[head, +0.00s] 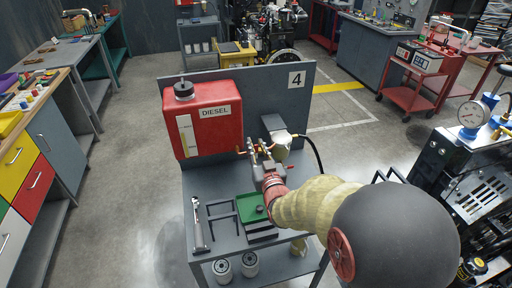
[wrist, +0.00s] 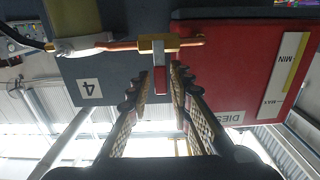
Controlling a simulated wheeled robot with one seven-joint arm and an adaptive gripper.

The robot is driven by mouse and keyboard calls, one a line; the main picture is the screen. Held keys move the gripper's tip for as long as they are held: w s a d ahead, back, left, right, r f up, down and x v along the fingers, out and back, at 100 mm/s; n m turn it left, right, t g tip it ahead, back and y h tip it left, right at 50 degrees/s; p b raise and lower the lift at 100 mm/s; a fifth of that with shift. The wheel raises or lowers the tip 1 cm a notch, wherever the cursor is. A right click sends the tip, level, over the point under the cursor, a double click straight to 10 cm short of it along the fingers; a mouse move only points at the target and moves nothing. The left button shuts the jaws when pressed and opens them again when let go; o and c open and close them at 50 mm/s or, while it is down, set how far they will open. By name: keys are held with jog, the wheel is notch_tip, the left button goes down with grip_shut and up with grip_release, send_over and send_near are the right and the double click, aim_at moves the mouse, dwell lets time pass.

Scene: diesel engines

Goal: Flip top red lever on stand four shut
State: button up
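The stand's grey back panel carries a "4" plate (head: 296,80) and a red DIESEL tank (head: 212,118). In the wrist view, where the "4" plate (wrist: 89,88) is upside down, a brass valve (wrist: 158,44) sits on a copper-coloured pipe. A short red lever (wrist: 160,80) extends from the valve toward the bottom of the picture. My gripper (wrist: 160,72) is open, with one finger on each side of the lever; I cannot tell whether either touches it. In the head view my gripper (head: 263,150) is at the pipework right of the tank and hides the valve.
The stand's shelf (head: 228,176) holds a wrench (head: 198,224), a green tray (head: 249,207) and black brackets. An engine (head: 480,190) stands at the right. Floor left of the stand is clear.

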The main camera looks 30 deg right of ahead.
jog(key=shift+o, duration=0.8)
jog(key=v, duration=1.2)
